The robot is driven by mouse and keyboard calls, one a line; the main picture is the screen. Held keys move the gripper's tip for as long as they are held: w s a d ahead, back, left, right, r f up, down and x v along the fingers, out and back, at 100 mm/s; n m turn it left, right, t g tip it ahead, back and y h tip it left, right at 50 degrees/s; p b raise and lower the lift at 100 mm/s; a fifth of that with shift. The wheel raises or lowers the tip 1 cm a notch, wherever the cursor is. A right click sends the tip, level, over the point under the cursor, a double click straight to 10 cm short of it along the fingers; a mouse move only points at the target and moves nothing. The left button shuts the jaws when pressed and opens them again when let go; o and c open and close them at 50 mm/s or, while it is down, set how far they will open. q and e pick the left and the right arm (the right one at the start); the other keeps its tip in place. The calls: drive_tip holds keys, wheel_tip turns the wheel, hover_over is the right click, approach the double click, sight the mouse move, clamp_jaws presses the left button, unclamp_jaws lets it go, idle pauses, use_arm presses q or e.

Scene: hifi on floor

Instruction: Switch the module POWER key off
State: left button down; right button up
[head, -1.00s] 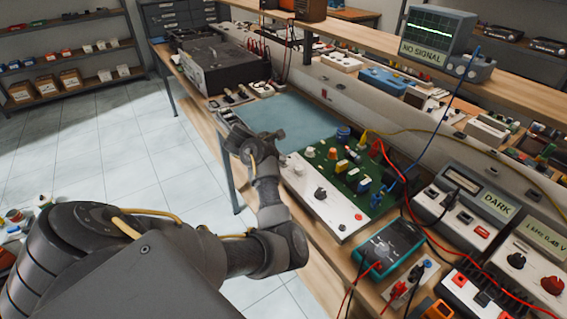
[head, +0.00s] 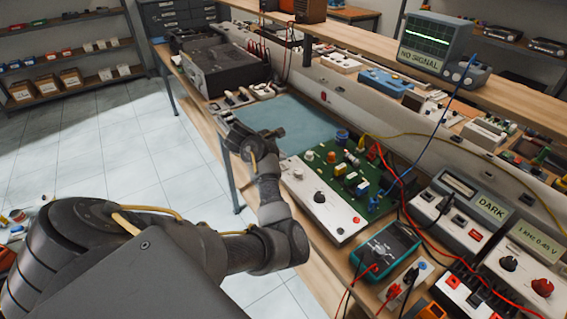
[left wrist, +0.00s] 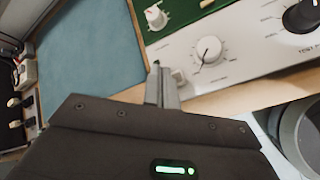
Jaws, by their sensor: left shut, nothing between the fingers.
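The module is a green circuit board (head: 352,180) with a white front panel (head: 330,213), lying on the bench. In the left wrist view its white panel (left wrist: 245,62) shows a white knob (left wrist: 208,50) and a black knob (left wrist: 303,17). A small pale key (left wrist: 178,76) sits at the panel's left end; its label is not readable. My left gripper (head: 280,133) is shut and empty at the module's left end. In the left wrist view its fingertips (left wrist: 160,72) are close beside the key; I cannot tell whether they touch it. My right gripper is not in view.
A blue-grey mat (head: 300,125) lies clear behind the module. A teal multimeter (head: 388,247) and a DARK-labelled box (head: 455,215) stand to the right. Red, blue and yellow cables run across the bench. A scope (head: 437,40) on the shelf reads NO SIGNAL.

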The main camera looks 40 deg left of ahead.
use_arm(q)
wheel_tip(320, 180, up, 4)
drive_tip(key=p, duration=0.3)
drive_tip(key=shift+r+p, duration=0.2)
drive_tip(key=shift+p, duration=0.15)
drive_tip(key=shift+f, duration=0.1)
